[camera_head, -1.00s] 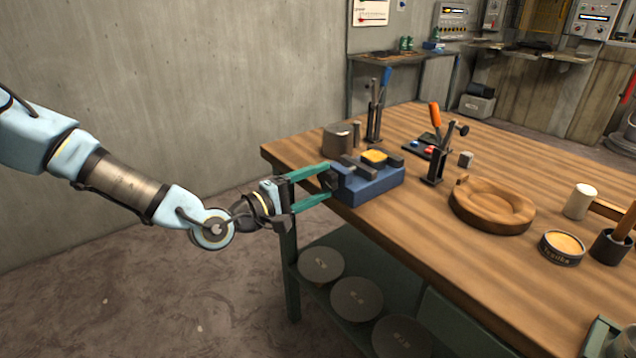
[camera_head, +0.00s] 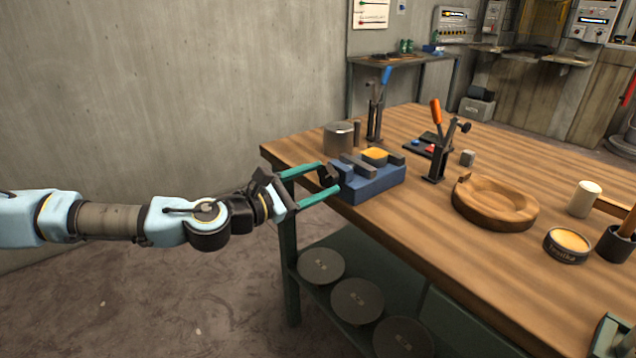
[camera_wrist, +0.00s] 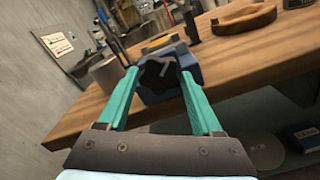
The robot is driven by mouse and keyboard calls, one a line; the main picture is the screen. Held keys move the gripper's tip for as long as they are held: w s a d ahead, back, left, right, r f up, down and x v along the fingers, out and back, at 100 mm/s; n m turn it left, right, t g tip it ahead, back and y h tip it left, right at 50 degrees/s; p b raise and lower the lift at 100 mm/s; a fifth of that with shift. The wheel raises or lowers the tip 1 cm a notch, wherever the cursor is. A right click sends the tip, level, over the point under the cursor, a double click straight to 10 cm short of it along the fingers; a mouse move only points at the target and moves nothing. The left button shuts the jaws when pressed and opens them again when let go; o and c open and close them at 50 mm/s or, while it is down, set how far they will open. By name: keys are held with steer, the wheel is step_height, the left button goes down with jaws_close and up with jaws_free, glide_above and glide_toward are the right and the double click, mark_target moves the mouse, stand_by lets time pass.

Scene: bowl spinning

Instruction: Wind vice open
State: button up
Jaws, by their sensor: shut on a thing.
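The blue vice (camera_head: 372,190) stands on the left front edge of the wooden workbench, with a yellow piece (camera_head: 374,154) at its dark jaws. Its dark handle (camera_head: 328,176) faces left, past the bench edge. My gripper (camera_head: 330,179) has its two teal fingers on either side of this handle and is shut on it. In the wrist view, the dark star-shaped handle (camera_wrist: 158,76) sits between the finger ends, with the vice body (camera_wrist: 188,62) behind it. The wrist view is tilted.
The wooden bench (camera_head: 400,230) holds a metal cylinder (camera_head: 339,138), upright clamps with a blue lever (camera_head: 386,76) and an orange lever (camera_head: 436,112), a round wooden bowl piece (camera_head: 494,202) and a tin (camera_head: 567,246). Grey discs (camera_head: 357,301) lie on the shelf below. Floor left is clear.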

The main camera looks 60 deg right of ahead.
steer(key=n, duration=0.5)
steer(key=shift+n+p, duration=0.3)
steer(key=shift+p, duration=0.05)
steer(key=shift+n+p, duration=0.6)
steer(key=shift+n, duration=1.3)
steer(key=o, duration=1.4)
steer(key=b+v, duration=0.2)
steer(key=v, duration=0.8)
steer(key=shift+w+a+b, duration=0.1)
steer(key=shift+a+b, duration=0.2)
steer(key=shift+a, duration=0.1)
